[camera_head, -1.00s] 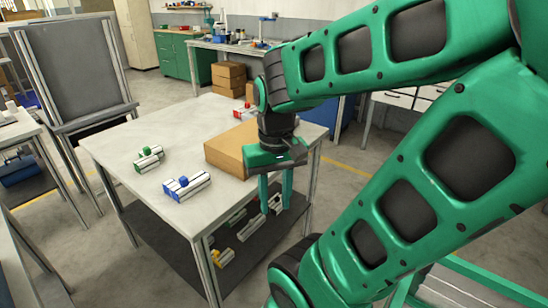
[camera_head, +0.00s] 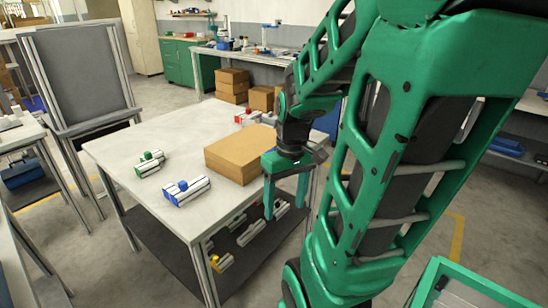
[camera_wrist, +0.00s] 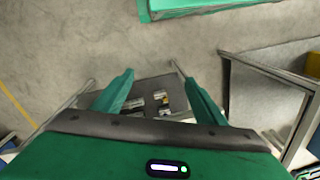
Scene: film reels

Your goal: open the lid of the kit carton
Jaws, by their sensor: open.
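The kit carton (camera_head: 238,152) is a closed brown cardboard box on the right part of the grey-topped table (camera_head: 130,142) in the head view. Its flat lid is down. My gripper (camera_head: 285,214) is just right of the carton and in front of it, past the table's right edge. Its two green fingers point down, spread apart, with nothing between them. In the wrist view my open gripper (camera_wrist: 157,80) shows empty fingers over the lower shelf and floor. The carton is not visible in the wrist view.
Parts with a blue block (camera_head: 186,190) and a green block (camera_head: 149,162) lie left of the carton. A red part (camera_head: 246,117) lies behind it. The dark lower shelf (camera_head: 172,246) holds several parts. More cartons (camera_head: 232,84) stand on the floor behind.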

